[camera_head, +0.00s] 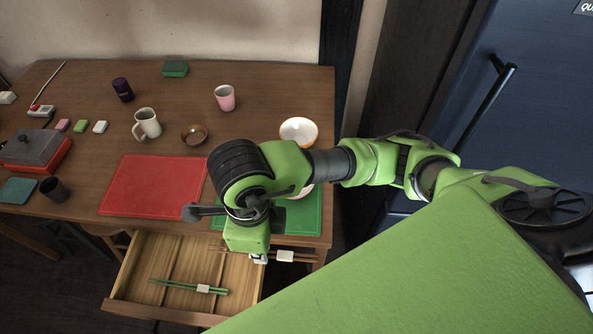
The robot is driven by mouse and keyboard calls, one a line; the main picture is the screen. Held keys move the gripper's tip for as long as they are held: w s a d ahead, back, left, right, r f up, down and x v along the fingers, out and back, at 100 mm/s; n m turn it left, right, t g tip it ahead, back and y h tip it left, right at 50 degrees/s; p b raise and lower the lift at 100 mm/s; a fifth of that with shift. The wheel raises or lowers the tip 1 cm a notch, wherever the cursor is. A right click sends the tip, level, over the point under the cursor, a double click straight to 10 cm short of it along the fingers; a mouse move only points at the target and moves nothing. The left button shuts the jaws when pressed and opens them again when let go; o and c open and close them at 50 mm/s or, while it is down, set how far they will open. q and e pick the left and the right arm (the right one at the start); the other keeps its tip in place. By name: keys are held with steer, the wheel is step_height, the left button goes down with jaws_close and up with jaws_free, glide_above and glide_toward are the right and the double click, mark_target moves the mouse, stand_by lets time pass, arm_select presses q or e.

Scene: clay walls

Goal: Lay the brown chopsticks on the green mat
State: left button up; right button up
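The brown chopsticks (305,259), with a white band, lie crosswise at the table's front edge, over the right side of the open drawer. My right gripper (259,258) points down at them and appears shut on them, left of the band. Its body hides part of them and most of its fingers. They reach past the drawer's right wall, so they look raised. The green mat (312,215) lies on the table just behind, partly hidden by my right arm. A bowl (305,191) shows in part at the mat's back edge. My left gripper is not in view.
The open drawer (137,287) holds green chopsticks (185,285) with a white band. A red mat (150,185) lies left of the green one. A white-orange bowl (298,131), brown bowl (194,134), beige mug (148,123) and pink cup (225,98) stand behind.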

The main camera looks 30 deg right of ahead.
steer(key=w+d+f, duration=0.1)
steer(key=w+f, duration=0.2)
steer(key=w, duration=0.1)
steer(key=w+d+f+p, duration=0.1)
steer(key=w+d+f, duration=0.1)
steer(key=w+f, duration=0.1)
steer(key=w+d+f, duration=0.2)
steer(key=w, duration=0.2)
steer(key=shift+w+f+p, duration=0.35)
steer(key=shift+w+f, duration=0.25)
step_height(320, 180, down, 3)
steer(key=shift+w+d+p, duration=0.15)
steer(key=shift+p, duration=0.5)
steer(key=shift+f, duration=0.25)
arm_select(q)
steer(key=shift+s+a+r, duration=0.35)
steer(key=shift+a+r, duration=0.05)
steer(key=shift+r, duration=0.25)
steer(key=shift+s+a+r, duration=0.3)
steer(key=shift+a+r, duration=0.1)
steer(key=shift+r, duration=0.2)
arm_select(e)
steer(key=shift+f, duration=0.1)
